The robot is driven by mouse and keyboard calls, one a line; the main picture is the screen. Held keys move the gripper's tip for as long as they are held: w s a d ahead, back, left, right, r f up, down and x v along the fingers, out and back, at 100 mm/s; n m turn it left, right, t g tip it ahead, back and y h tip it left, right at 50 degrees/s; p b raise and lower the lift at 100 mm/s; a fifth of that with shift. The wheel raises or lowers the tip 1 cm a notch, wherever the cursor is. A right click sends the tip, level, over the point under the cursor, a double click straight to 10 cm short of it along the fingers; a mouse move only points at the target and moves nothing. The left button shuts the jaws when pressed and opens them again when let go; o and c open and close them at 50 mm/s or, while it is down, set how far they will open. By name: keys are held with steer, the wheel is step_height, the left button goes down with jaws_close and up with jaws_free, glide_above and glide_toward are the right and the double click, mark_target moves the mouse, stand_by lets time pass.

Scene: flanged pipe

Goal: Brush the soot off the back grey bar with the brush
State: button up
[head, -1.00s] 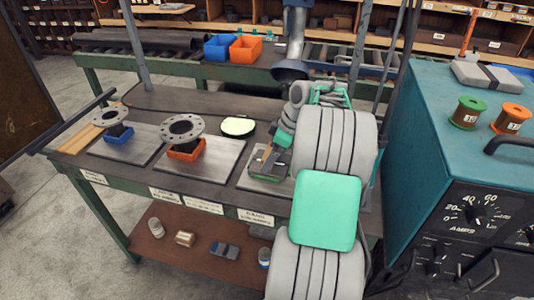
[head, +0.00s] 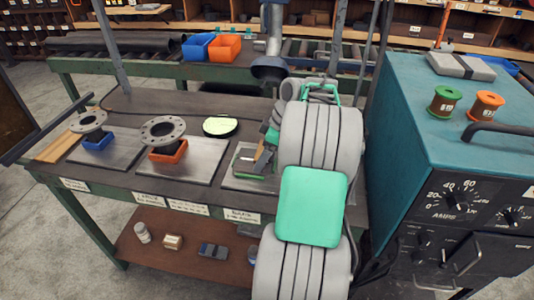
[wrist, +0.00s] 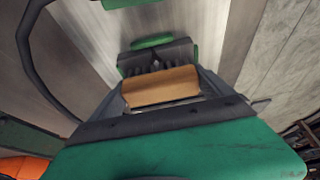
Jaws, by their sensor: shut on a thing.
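My gripper (wrist: 160,92) is shut on the brush, whose tan block (wrist: 162,86) lies across the jaws in the wrist view. Dark grey bars (wrist: 182,52) with green parts lie just beyond the brush, over a metal plate. Dark marks show between the brush and the bars, but I cannot tell soot from bristles or shadow. I also cannot tell whether the bristles touch a bar. In the head view the grey bars (head: 247,163) sit on the right-hand plate, with my arm covering their right side and most of my gripper.
Two flanged pipe pieces (head: 88,122) (head: 163,131) stand on plates to the left. A round pale-green-topped pad (head: 220,126) lies behind. A teal machine (head: 405,125) with spools stands close on the right. Blue and orange bins (head: 224,48) are at the back.

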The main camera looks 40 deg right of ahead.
steer(key=shift+w+a, duration=0.8)
steer(key=shift+w, duration=0.2)
steer(key=shift+w+a, duration=0.75)
steer(key=shift+w, duration=0.3)
steer(key=shift+w+a, duration=0.8)
steer(key=shift+w, duration=0.2)
steer(key=shift+s+d, duration=1)
steer(key=shift+s, duration=0.3)
steer(key=shift+s+d, duration=0.95)
steer(key=shift+s, duration=0.3)
steer(key=shift+s+d, duration=1)
steer(key=shift+s, duration=0.3)
step_height(320, 180, up, 7)
steer(key=p, duration=0.6)
steer(key=shift+r, duration=0.1)
